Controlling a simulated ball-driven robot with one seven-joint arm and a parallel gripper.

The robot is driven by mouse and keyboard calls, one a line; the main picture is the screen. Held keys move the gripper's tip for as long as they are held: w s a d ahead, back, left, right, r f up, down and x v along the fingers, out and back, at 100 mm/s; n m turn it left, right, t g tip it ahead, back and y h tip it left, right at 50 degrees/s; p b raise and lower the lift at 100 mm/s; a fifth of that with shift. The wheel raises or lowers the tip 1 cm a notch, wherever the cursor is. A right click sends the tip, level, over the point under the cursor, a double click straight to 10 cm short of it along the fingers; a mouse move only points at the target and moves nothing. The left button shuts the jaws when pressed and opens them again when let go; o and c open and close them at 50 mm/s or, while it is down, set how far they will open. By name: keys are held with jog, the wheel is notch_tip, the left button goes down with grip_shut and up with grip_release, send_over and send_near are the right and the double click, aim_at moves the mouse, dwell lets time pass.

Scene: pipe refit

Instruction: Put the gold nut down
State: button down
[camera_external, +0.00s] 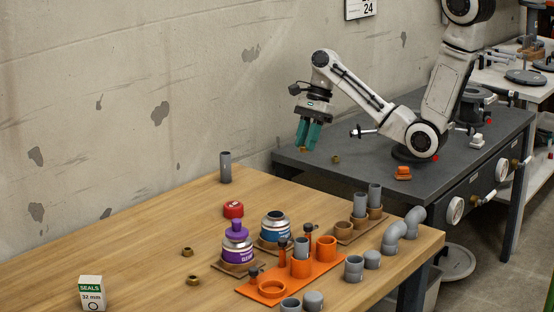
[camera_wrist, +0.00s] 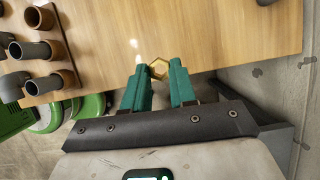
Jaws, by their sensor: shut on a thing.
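My gripper (camera_external: 307,136) is in the external view, pointing down beside the wall, with its green fingers in front of the dark bench. In the wrist view, my gripper (camera_wrist: 159,80) is shut on a gold hex nut (camera_wrist: 158,69) held between its fingertips. The held nut also shows as a small gold spot in the external view (camera_external: 301,150). It is in the air, with the wooden tabletop (camera_wrist: 200,28) behind it in the wrist view. Other gold nuts stand apart: one on the dark bench (camera_external: 336,158), and two on the wooden table, one (camera_external: 187,252) behind the other (camera_external: 193,280).
A grey pipe (camera_external: 225,167) stands upright near the wooden table's far edge. A red tin (camera_external: 233,209), purple-topped can (camera_external: 238,243), blue can (camera_external: 275,227) and orange fixture (camera_external: 258,285) crowd the middle. A pipe rack (camera_wrist: 68,50) is left in the wrist view. The table's left part is mostly clear.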

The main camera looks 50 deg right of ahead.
jog(key=s+d+f+m+t+h, duration=0.1)
jog(key=s+d+m, duration=0.3)
jog(key=d, duration=0.5)
jog(key=s+d+f+m+t, duration=0.1)
jog(key=s+d+m, duration=0.1)
jog(key=s+d, duration=0.55)
jog(key=s+d+f+m+t+h, duration=0.15)
jog(key=s+d, duration=0.25)
jog(key=d, duration=0.7)
jog(key=b, duration=0.3)
send_near(371, 172)
jog(key=shift+w+a+f+m+g+y, duration=0.25)
jog(key=shift+w+a+f+m+y, duration=0.2)
jog(key=shift+w+a+f, duration=0.15)
jog(key=shift+w+d+f, duration=0.1)
jog(key=shift+w+f, duration=0.4)
jog(key=shift+f, duration=1.75)
